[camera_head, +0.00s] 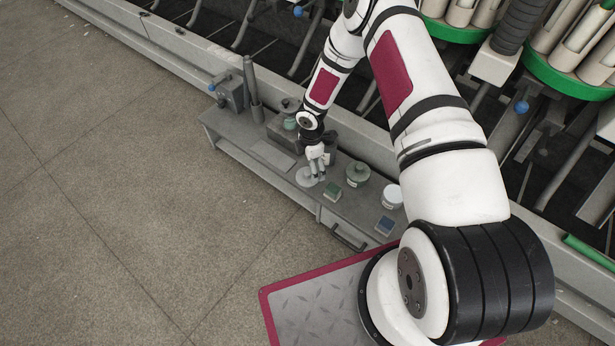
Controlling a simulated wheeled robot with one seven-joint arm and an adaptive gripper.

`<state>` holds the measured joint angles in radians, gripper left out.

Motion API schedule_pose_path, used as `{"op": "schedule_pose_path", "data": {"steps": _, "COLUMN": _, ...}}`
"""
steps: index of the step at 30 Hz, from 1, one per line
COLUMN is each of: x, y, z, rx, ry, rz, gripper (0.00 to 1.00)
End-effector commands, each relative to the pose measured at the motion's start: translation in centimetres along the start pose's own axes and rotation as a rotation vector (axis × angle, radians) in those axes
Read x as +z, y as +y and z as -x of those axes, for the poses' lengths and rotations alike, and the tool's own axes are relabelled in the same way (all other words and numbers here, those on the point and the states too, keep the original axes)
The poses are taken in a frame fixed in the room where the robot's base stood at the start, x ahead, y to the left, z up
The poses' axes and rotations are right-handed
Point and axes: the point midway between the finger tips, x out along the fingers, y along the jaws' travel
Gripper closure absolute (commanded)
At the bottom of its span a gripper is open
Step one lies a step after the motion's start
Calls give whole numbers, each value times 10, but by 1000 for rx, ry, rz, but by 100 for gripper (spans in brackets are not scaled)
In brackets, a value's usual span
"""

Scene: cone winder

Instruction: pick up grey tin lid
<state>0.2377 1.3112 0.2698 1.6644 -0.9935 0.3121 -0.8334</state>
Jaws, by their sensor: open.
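A flat, round pale grey disc, which looks like the grey tin lid (303,179), lies on the grey bench top (236,128). My gripper (318,176) points down at the disc, its fingertips over or beside its right part. The fingers look apart with nothing seen between them. Whether they touch the disc cannot be told at this size. The fingers hide part of the disc.
Right of my gripper stand a small green box (332,191), a grey-green round tin (357,173), a white tub (392,196) and a blue box (386,225). A vise-like device (230,92) is at the bench's left end. The winder runs behind; open floor lies in front.

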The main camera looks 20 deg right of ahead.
Motion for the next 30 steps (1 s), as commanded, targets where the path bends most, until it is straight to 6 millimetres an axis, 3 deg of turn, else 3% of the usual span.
{"op": "schedule_pose_path", "data": {"steps": 9, "x": 1, "y": -2, "z": -44, "rx": -1, "ry": 0, "rz": -1, "gripper": 7}}
{"op": "schedule_pose_path", "data": {"steps": 18, "x": 1, "y": -1, "z": -48, "rx": 1, "ry": 0, "rz": -1, "gripper": 7}}
{"op": "schedule_pose_path", "data": {"steps": 24, "x": 1, "y": -1, "z": -48, "rx": 1, "ry": 0, "rz": -1, "gripper": 53}}
{"op": "schedule_pose_path", "data": {"steps": 26, "x": 1, "y": -1, "z": -48, "rx": 1, "ry": 0, "rz": -1, "gripper": 58}}
{"op": "schedule_pose_path", "data": {"steps": 30, "x": 1, "y": -1, "z": -49, "rx": 1, "ry": 1, "rz": -1, "gripper": 58}}
